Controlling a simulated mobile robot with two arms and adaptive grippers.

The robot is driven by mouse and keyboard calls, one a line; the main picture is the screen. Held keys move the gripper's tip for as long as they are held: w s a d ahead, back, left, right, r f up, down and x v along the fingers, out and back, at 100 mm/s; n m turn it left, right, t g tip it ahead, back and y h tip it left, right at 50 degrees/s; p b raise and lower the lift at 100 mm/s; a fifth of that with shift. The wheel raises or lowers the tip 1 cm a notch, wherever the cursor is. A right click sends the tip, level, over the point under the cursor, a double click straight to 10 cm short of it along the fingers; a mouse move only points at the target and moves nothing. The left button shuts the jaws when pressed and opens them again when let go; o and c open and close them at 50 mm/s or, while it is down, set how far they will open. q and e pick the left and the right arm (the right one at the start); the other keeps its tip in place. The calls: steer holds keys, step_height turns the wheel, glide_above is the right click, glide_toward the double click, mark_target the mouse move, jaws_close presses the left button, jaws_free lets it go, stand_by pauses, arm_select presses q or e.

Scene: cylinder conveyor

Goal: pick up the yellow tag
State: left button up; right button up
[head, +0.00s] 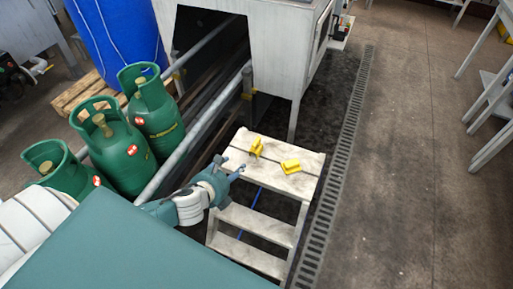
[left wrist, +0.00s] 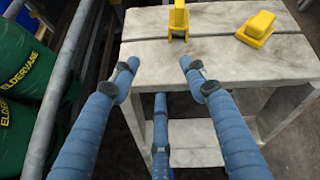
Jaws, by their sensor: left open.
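Two yellow pieces lie on the white stool's top step; I cannot tell which one is the tag. One yellow piece (head: 257,147) stands more upright near the middle and shows at the top of the left wrist view (left wrist: 179,16). The other yellow piece (head: 290,166) lies flatter to the right, also in the left wrist view (left wrist: 256,28). My left gripper (head: 238,172) is open and empty at the step's left edge, apart from both pieces. In the left wrist view its spread fingers (left wrist: 158,68) point toward the upright piece. My right gripper is not in view.
The worn white step stool (head: 266,228) has lower steps in front. Green gas cylinders (head: 113,150) stand at left behind a grey rail (head: 190,138). A white machine housing (head: 265,45) is behind the stool. Open floor (head: 410,180) lies to the right.

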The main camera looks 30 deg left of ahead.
mark_target(253, 145)
arm_select(q)
steer(key=w+r+m, duration=0.1)
steer(key=w+m, duration=0.1)
steer(key=m, duration=0.1)
steer(key=w+r+m+t+h, duration=0.1)
steer(key=w+m, duration=0.1)
steer(key=m, duration=0.1)
steer(key=w+d+r+m, duration=0.1)
steer(key=w+m, duration=0.1)
steer(key=m, duration=0.2)
steer(key=shift+w+r+h, duration=0.3)
steer(key=shift+w+h, duration=0.1)
steer(key=shift+d+x, duration=0.15)
steer(key=shift+x, duration=1.4)
steer(key=shift+d+x, duration=0.1)
steer(key=shift+x, duration=1.4)
steer(key=shift+r, duration=0.15)
steer(key=c, duration=0.9)
steer(key=shift+c, duration=0.7)
